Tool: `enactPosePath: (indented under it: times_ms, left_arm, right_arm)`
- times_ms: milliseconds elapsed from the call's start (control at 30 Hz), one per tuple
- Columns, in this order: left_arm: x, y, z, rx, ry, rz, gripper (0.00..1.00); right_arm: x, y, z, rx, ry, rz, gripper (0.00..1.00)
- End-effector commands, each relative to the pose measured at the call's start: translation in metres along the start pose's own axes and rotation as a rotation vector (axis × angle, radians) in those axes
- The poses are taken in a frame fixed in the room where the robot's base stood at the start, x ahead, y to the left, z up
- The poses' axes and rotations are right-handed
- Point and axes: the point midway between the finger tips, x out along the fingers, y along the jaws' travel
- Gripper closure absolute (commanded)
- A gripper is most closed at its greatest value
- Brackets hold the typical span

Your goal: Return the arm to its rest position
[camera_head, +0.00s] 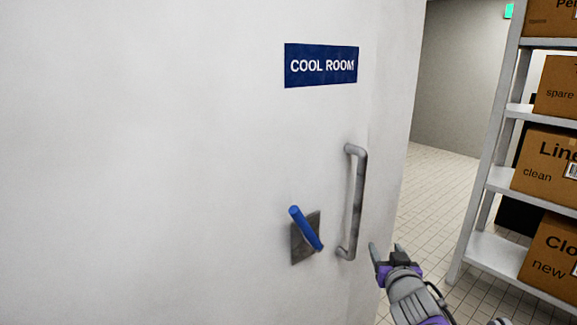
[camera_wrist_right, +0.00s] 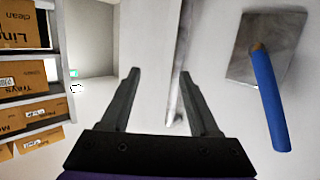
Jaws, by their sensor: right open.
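My right gripper (camera_head: 386,250) is open and empty at the lower right of the head view, close to the right edge of the white door (camera_head: 150,170). Its two dark fingers stand apart in the right wrist view (camera_wrist_right: 160,100). The grey vertical pull handle (camera_head: 358,200) is on the door just left of the gripper. The blue lever (camera_head: 305,228) on its metal plate is further left, tilted; it also shows at the right of the right wrist view (camera_wrist_right: 268,100). No contact between the gripper and either handle shows. My left gripper is out of view.
A blue "COOL ROOM" sign (camera_head: 321,66) is on the door. A metal shelf rack (camera_head: 485,180) with several cardboard boxes (camera_head: 545,165) stands at the right. Tiled floor (camera_head: 430,200) lies open between the door and the rack.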

Motion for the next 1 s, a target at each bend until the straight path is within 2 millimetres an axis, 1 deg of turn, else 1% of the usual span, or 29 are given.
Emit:
enactPosePath:
  times_ms: [33, 67, 100, 167, 200, 267, 300, 400, 500, 600, 667, 1000]
  left_arm:
    - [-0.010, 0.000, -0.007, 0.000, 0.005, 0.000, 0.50]
    - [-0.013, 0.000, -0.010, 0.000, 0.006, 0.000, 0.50]
    - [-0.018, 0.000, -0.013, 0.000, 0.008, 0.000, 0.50]
    - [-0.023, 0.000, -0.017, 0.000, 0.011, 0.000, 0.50]
    - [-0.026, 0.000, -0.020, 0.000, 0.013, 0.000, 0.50]
    - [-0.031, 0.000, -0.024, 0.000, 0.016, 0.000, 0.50]
    - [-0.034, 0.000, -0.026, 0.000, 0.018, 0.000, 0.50]
    - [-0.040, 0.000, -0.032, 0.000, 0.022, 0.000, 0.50]
    - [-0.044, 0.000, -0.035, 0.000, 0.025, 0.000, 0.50]
    - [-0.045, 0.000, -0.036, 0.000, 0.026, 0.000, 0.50]
    - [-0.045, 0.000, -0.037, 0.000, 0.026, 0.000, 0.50]
    - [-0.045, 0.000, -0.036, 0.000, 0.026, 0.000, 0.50]
  right_arm:
    - [-0.030, 0.003, 0.020, 0.001, -0.086, 0.036, 0.38]
    - [-0.047, 0.005, 0.037, -0.001, -0.147, 0.054, 0.38]
    - [-0.068, 0.005, 0.059, -0.004, -0.226, 0.070, 0.38]
    - [-0.099, 0.004, 0.093, -0.011, -0.343, 0.075, 0.38]
    - [-0.120, 0.002, 0.115, -0.017, -0.419, 0.071, 0.38]
    - [-0.151, -0.004, 0.147, -0.027, -0.526, 0.049, 0.38]
    - [-0.170, -0.007, 0.166, -0.034, -0.591, 0.031, 0.38]
    - [-0.213, -0.019, 0.206, -0.051, -0.730, -0.028, 0.38]
    - [-0.243, -0.028, 0.233, -0.064, -0.824, -0.082, 0.38]
    - [-0.260, -0.033, 0.248, -0.072, -0.876, -0.117, 0.38]
    - [-0.265, -0.035, 0.252, -0.075, -0.890, -0.127, 0.38]
    - [-0.266, -0.035, 0.254, -0.076, -0.895, -0.129, 0.38]
